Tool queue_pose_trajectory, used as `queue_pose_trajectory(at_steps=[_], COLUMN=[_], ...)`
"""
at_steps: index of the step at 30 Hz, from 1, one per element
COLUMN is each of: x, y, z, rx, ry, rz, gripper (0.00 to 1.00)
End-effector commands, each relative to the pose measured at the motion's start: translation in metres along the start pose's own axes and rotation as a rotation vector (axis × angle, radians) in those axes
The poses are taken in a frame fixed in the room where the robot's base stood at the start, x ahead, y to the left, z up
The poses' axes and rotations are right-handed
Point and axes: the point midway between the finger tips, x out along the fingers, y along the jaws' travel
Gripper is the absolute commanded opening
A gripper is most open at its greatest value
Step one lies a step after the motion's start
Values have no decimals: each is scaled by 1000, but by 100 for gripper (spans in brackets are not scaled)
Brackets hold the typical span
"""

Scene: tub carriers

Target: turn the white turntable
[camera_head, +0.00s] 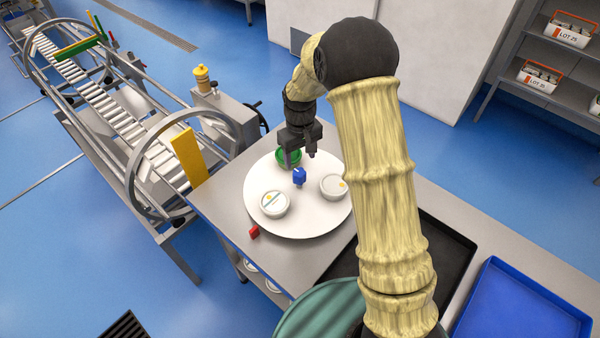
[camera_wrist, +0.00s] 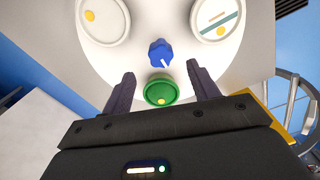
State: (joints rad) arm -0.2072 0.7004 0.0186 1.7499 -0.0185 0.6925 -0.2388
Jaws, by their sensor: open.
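The white turntable (camera_head: 302,222) is a round disc on a grey metal table. A blue knob (camera_head: 299,177) with a white mark stands at its middle; the knob also shows in the wrist view (camera_wrist: 160,53). Two white lidded tubs (camera_head: 274,204) (camera_head: 333,187) sit on the disc at the left front and right. A green tub (camera_wrist: 160,92) with a yellow dot sits at the far side, partly hidden by my gripper in the head view. My gripper (camera_head: 300,160) is open above the far part of the disc. In the wrist view the green tub shows between its fingers (camera_wrist: 164,84).
A red pointer (camera_head: 254,232) sits at the table's edge near the disc. A roller conveyor (camera_head: 100,100) with a metal ring and yellow plate is at left. A black tray (camera_head: 440,262) and a blue tray (camera_head: 520,305) lie at right. My arm hides part of the table.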

Motion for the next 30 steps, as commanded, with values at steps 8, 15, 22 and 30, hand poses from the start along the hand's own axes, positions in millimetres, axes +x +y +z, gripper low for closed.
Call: queue_pose_trajectory(at_steps=[8,15,22,30], x=[47,80,91,91], y=[0,0,0,-1], z=[1,0,0,0], rx=[0,0,-1,-2], ry=[-4,-1,2,1], rz=[-1,0,1,0], gripper=[60,60,60,44])
